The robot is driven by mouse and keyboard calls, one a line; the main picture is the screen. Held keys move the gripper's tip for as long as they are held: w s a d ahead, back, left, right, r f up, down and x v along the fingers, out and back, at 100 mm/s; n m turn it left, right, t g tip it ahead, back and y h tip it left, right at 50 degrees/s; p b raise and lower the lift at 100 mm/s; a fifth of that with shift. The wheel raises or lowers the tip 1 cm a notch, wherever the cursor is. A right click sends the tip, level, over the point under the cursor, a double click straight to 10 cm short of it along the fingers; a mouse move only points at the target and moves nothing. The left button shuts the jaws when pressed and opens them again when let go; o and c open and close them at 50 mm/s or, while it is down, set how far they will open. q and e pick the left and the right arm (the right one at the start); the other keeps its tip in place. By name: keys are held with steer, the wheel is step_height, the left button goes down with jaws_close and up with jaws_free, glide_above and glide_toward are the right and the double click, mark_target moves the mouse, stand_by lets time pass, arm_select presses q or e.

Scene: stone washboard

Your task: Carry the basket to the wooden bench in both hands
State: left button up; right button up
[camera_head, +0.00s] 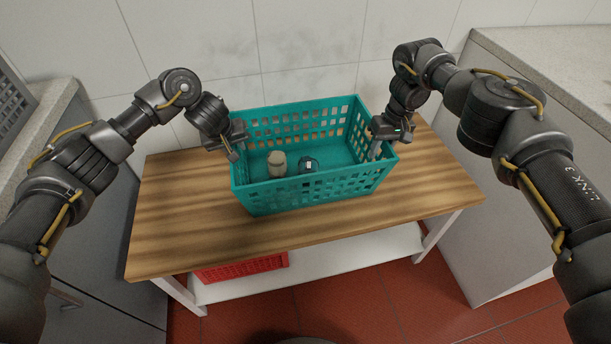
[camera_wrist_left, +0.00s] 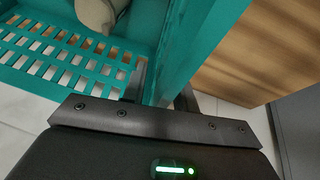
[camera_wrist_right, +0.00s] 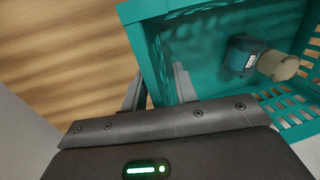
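The teal basket (camera_head: 310,192) is over the wooden bench (camera_head: 190,215), upright and apparently resting on its top. It holds a beige rounded item (camera_head: 277,164) and a small dark item (camera_head: 308,164). My left gripper (camera_head: 233,150) is at the basket's left end wall, with one finger inside and one outside. The wall fills the gap between the fingers in the left wrist view (camera_wrist_left: 162,95). My right gripper (camera_head: 377,146) holds the right end wall in the same way, as the right wrist view (camera_wrist_right: 158,88) shows. The fingertips are partly hidden by the walls.
A red crate (camera_head: 240,268) sits on the white shelf (camera_head: 320,268) under the bench top. Grey counters stand at the left (camera_head: 62,108) and right (camera_head: 530,110). A tiled wall (camera_head: 305,50) is behind. Bare wood shows left and right of the basket.

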arm_select(q)
steer(key=v, duration=1.2)
arm_select(e)
step_height(320, 180, up, 12)
steer(key=d, duration=0.2)
steer(key=shift+w, duration=0.25)
arm_select(q)
steer(key=shift+a, duration=0.1)
arm_select(e)
steer(key=shift+a+f, duration=0.15)
